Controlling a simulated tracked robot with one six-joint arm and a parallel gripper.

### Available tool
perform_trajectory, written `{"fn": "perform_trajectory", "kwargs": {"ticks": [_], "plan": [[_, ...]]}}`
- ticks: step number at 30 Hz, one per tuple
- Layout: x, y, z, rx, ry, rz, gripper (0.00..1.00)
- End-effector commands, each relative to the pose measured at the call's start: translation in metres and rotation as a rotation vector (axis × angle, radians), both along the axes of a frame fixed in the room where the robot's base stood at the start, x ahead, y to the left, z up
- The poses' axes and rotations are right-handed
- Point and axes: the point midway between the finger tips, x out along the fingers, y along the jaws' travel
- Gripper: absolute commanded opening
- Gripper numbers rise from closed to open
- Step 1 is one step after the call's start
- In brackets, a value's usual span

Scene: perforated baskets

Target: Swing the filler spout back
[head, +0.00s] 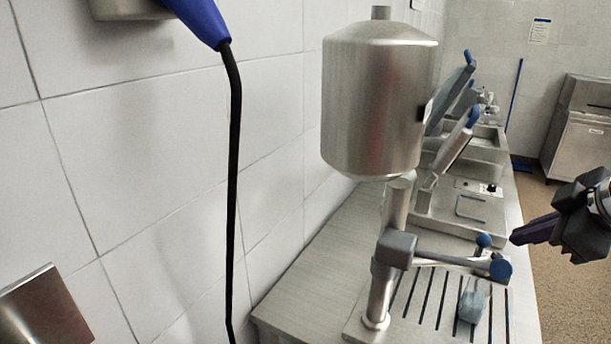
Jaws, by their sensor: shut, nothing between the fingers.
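The filler is a steel tank (378,105) on an upright post, with a grey block (395,249) partway down the post. A thin grey arm, which looks like the filler spout (450,262), runs from the block to the right over the slotted drain plate. It ends at a blue knob (501,269), with a smaller blue ball (483,240) just behind it. My gripper (516,235) comes in from the right edge. Its dark fingers are shut and empty, pointing left, and appear close to the knobs. I cannot tell whether they touch.
A pale bluish object (472,304) is on the slotted drain plate (420,300) below the arm. Steel basins and blue-tipped levers (456,150) line the counter behind. A black cable (233,200) hangs at the left. Open floor (565,300) lies to the right.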

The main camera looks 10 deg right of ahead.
Motion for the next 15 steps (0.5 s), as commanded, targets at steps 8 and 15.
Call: {"fn": "perform_trajectory", "kwargs": {"ticks": [8, 15], "plan": [[0.022, -0.001, -0.027, 0.004, 0.002, 0.003, 0.00], [0.046, -0.003, -0.055, 0.003, 0.001, 0.003, 0.00]]}}
